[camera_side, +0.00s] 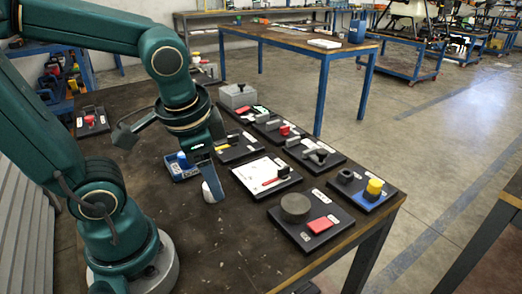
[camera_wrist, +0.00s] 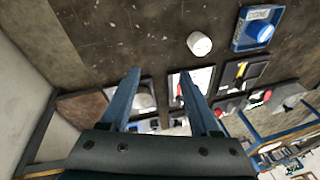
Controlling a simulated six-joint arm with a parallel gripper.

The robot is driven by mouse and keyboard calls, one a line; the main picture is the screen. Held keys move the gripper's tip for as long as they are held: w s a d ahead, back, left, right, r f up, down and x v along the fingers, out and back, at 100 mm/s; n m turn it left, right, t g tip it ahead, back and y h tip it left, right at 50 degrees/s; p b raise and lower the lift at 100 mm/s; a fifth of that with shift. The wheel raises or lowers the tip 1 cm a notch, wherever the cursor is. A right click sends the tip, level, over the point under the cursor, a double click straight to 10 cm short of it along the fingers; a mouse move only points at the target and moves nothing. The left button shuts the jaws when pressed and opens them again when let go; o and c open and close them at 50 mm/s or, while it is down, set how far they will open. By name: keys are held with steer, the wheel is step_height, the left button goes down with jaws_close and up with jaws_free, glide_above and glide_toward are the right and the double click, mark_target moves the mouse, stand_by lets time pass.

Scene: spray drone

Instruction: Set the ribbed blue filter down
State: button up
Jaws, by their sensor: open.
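The blue filter (camera_wrist: 259,32) is a round blue piece sitting in a blue-rimmed tray (camera_wrist: 238,44) at the upper right of the wrist view; its ribs are too small to make out. In the side view the tray (camera_side: 184,175) lies on the workbench just left of my gripper (camera_side: 213,188), and the filter (camera_side: 181,158) shows small inside it. My gripper is open, with nothing between its blue fingers (camera_wrist: 159,72) in the wrist view. It is apart from the filter, over bare bench near the tray.
A white cylinder (camera_wrist: 199,43) stands on the bench between my gripper and the tray. Several black boards with parts line the right side, including one with a dark round disc (camera_side: 295,207) and a red block (camera_side: 321,225). The front of the bench (camera_side: 230,250) is clear.

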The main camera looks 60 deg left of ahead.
steer(key=d+r+n+t+h, duration=0.1)
steer(key=d, duration=0.1)
steer(key=d+r+n+t+h, duration=0.1)
steer(key=t, duration=0.1)
steer(key=shift+s+d+r, duration=0.15)
steer(key=shift+s+d, duration=0.05)
steer(key=shift+d, duration=0.15)
stand_by(0.9)
